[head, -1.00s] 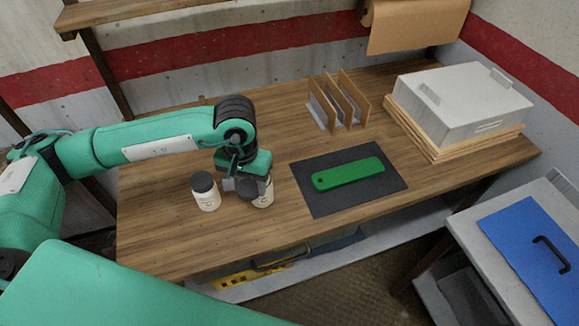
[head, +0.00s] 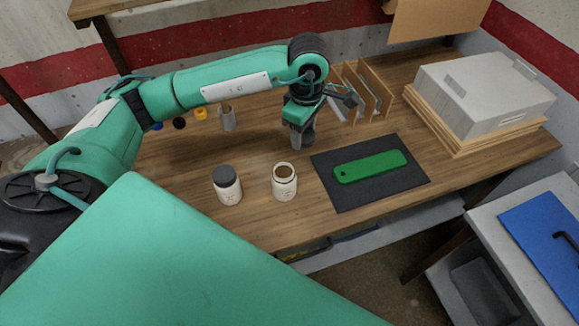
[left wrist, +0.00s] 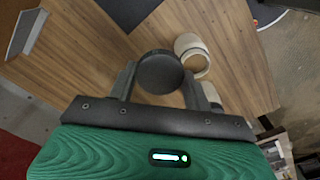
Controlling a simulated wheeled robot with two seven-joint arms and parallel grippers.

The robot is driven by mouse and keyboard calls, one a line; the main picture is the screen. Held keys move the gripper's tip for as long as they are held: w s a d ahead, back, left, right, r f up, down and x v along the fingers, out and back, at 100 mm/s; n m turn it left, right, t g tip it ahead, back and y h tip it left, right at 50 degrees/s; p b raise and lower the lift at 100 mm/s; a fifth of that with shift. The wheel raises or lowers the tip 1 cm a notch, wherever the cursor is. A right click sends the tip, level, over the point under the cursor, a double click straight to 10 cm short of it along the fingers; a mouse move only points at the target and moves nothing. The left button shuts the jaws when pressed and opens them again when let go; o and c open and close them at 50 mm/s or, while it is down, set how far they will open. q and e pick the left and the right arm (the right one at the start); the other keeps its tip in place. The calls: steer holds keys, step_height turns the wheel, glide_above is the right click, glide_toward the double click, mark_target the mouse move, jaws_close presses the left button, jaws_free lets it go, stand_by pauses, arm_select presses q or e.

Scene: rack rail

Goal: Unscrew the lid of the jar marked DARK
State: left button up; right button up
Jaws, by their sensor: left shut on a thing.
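An open white jar (head: 284,186) stands upright on the wooden table, its mouth bare and brown inside. It also shows in the left wrist view (left wrist: 188,43). A second white jar (head: 228,190), with its dark lid on, stands to its left. The jar labels are too small to read. My left gripper (head: 300,137) is above the table, behind the open jar and apart from both jars. Its fingers are shut on a round dark lid (left wrist: 159,72), seen between them in the left wrist view. My right gripper is not in view.
A green bar (head: 371,166) lies on a dark mat (head: 335,196) to the right. A divider rack (head: 368,92) stands behind. A grey box (head: 485,90) sits at the back right. A metal cup (head: 227,119) and small coloured items stand behind the jars.

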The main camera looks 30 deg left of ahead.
arm_select(q)
steer(key=n, duration=0.2)
steer(key=w+r+n, duration=0.1)
steer(key=n, duration=0.1)
steer(key=a+r+n, duration=0.1)
steer(key=n, duration=0.1)
steer(key=shift+w+n, duration=0.35)
steer(key=shift+n, duration=0.05)
steer(key=shift+w+a+r+n, duration=0.2)
steer(key=shift+n, duration=0.8)
steer(key=w+a+r+n, duration=0.1)
steer(key=n, duration=0.5)
steer(key=p, duration=0.5)
glide_above(299, 165)
step_height(299, 165, down, 15)
steer(key=shift+r, duration=0.15)
step_height(299, 165, down, 4)
steer(key=shift+f+p, duration=0.2)
steer(key=shift+p, duration=0.25)
steer(key=shift+f, duration=0.35)
steer(key=o, duration=1.1)
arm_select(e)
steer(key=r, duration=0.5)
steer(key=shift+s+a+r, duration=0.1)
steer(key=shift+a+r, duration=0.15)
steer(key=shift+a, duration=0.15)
arm_select(q)
steer(key=shift+r, duration=0.1)
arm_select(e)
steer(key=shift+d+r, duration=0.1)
